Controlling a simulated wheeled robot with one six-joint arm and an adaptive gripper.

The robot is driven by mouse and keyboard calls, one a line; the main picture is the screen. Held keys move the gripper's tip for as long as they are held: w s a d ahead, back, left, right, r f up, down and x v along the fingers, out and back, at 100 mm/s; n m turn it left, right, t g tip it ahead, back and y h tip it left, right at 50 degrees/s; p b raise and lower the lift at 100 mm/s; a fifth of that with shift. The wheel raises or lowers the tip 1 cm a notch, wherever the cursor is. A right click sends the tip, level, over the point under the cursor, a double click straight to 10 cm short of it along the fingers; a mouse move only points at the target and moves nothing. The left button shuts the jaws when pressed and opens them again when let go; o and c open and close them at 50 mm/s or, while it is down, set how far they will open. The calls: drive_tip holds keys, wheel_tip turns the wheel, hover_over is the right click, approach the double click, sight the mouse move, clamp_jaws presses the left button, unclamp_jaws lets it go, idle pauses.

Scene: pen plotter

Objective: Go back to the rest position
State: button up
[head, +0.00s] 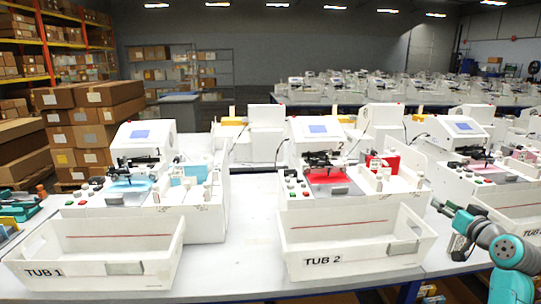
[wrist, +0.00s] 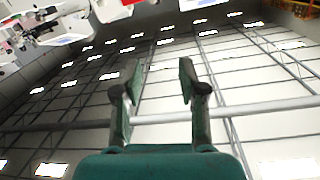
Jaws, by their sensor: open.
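My gripper (wrist: 158,82) is open in the wrist view, with its two dark fingers apart and nothing between them. Behind the fingers, that view shows the ceiling beams and lights, with part of a white machine (wrist: 62,32) at its upper left. In the head view my arm is at the right edge, reaching in front of the table's right part. Its end is beside the right-hand machine, to the right of the tub marked TUB 2 (head: 352,252).
Tub 1 (head: 98,262) stands at the table's front left. Plotter machine 1 (head: 143,132) and plotter machine 2 (head: 318,130) stand behind the tubs. The white table (head: 240,245) is bare between the tubs. Stacked boxes (head: 92,133) stand behind at the left.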

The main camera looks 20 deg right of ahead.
drive_tip(key=s+a+f+m+g, duration=0.1)
drive_tip(key=a+f, duration=1.5)
drive_tip(key=f, duration=0.3)
drive_tip(key=s+a+f, duration=0.5)
drive_tip(key=a, duration=0.3)
drive_tip(key=s+a+f, duration=0.5)
drive_tip(key=a+f, duration=0.1)
drive_tip(key=a, duration=0.2)
drive_tip(key=s+a+f+n+y, duration=0.2)
drive_tip(key=s+a+n, duration=0.1)
drive_tip(key=s+a, duration=1.05)
drive_tip(key=s+a+r+n+y, duration=0.1)
drive_tip(key=s+r, duration=0.3)
drive_tip(key=s, duration=0.5)
drive_tip(key=s+a+r+n+y, duration=0.2)
drive_tip(key=s+a+r, duration=0.1)
drive_tip(key=s, duration=0.6)
drive_tip(key=shift+s+a+r+n+g, duration=0.3)
drive_tip(key=shift+a+r+n, duration=0.1)
drive_tip(key=shift+a, duration=0.25)
drive_tip(key=shift+w, duration=0.1)
